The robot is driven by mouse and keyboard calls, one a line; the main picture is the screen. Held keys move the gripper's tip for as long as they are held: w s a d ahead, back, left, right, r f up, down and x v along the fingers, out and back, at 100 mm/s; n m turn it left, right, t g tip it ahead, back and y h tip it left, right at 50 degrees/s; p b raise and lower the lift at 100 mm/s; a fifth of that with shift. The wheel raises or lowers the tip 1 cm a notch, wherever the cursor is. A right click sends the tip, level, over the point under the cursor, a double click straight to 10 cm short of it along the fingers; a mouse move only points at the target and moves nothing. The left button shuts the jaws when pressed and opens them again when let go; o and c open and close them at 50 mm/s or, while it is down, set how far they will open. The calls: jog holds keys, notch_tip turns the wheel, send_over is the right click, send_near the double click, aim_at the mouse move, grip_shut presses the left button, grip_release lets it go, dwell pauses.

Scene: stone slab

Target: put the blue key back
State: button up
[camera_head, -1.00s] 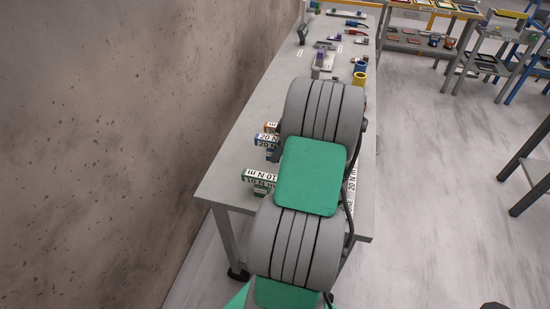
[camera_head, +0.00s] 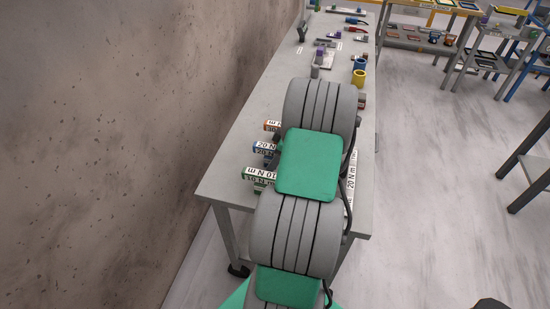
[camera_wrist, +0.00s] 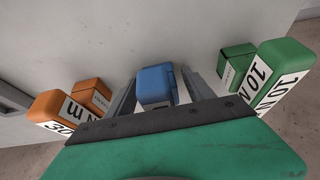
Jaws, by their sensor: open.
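The blue key, a block labelled 20 N m (camera_head: 265,147), stands on the grey workbench (camera_head: 240,165) between an orange and a green block. In the wrist view the blue block (camera_wrist: 155,84) lies between the two fingers of my open gripper (camera_wrist: 158,92). A gap shows beside its right side; contact on the left is hard to judge. Its near part is hidden by the gripper's dark bar and green plate. In the head view my arm hides most of the gripper.
Orange blocks (camera_wrist: 62,108) are left of the gripper and green blocks (camera_wrist: 283,72), labelled 10 N m, are close on the right. Blue and yellow cups (camera_head: 358,78) stand farther along the bench. A bare wall (camera_head: 130,130) runs along the left.

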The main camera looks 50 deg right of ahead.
jog(key=shift+r, duration=0.25)
jog(key=shift+s+d+r, duration=0.15)
jog(key=shift+r, duration=0.15)
jog(key=b+v, duration=0.1)
jog(key=v, duration=1)
jog(key=shift+s+b, duration=0.1)
jog(key=shift+b, duration=0.25)
jog(key=w+a+r+m, duration=0.1)
jog(key=w+a+r, duration=0.1)
jog(key=a, duration=0.6)
jog(key=w+a+r+h, duration=0.1)
jog(key=w+a+r, duration=0.15)
jog(key=a, duration=0.55)
jog(key=w+a+r+m, duration=0.1)
jog(key=w+a, duration=0.2)
jog(key=a, duration=0.5)
jog(key=s+a+m, duration=0.1)
jog(key=s+a, duration=0.3)
jog(key=a, duration=0.3)
jog(key=s+a+f+m+h, duration=0.1)
jog(key=s+a+m, duration=0.1)
jog(key=s+a, duration=0.3)
jog(key=a, duration=0.2)
jog(key=shift+s+a, duration=0.25)
jog(key=shift+a, duration=0.1)
